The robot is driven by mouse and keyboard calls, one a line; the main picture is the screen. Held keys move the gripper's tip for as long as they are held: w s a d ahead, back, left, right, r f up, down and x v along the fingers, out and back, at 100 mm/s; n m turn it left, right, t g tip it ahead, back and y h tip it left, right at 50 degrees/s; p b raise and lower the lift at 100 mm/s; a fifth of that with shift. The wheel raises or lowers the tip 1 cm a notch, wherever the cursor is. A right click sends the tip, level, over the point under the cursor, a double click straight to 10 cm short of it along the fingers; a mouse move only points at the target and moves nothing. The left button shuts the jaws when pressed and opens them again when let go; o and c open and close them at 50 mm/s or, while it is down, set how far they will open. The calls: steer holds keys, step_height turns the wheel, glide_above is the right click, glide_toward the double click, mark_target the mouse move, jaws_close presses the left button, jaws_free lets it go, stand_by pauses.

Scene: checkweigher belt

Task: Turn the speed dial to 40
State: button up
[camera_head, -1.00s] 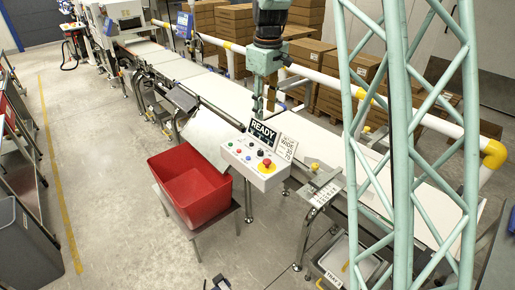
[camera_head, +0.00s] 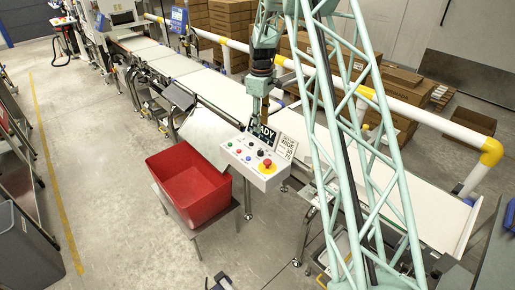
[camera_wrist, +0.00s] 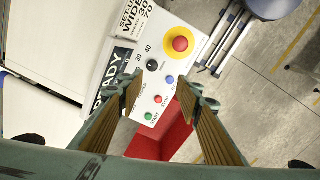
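The speed dial is a small black knob (camera_wrist: 152,65) on a white control panel (camera_wrist: 165,25), with the printed numbers 30 and 40 beside it in the wrist view. It also shows small in the head view (camera_head: 261,152). Where its pointer stands is too small to tell. My gripper (camera_wrist: 160,88) is open and empty, its two ribbed fingers spread over the panel. The dial lies beyond the fingertips, nearly between them. In the head view my gripper (camera_head: 258,112) hangs pointing down over the back of the panel, partly covering the READY display (camera_head: 264,132).
A red emergency button (camera_wrist: 180,44) on a yellow base and several small coloured buttons (camera_wrist: 159,99) flank the dial. A set-up sign (camera_head: 286,146) stands at the panel's back edge. A red bin (camera_head: 190,188) stands to the left. The conveyor belt (camera_head: 205,85) runs behind.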

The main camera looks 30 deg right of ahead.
glide_above(260, 151)
step_height(260, 151, down, 4)
steer(key=shift+s+f, duration=0.15)
steer(key=shift+f, duration=0.1)
steer(key=shift+f+p, duration=1)
steer(key=shift+f, duration=5.8)
steer(key=shift+c, duration=0.3)
steer(key=c, duration=0.8)
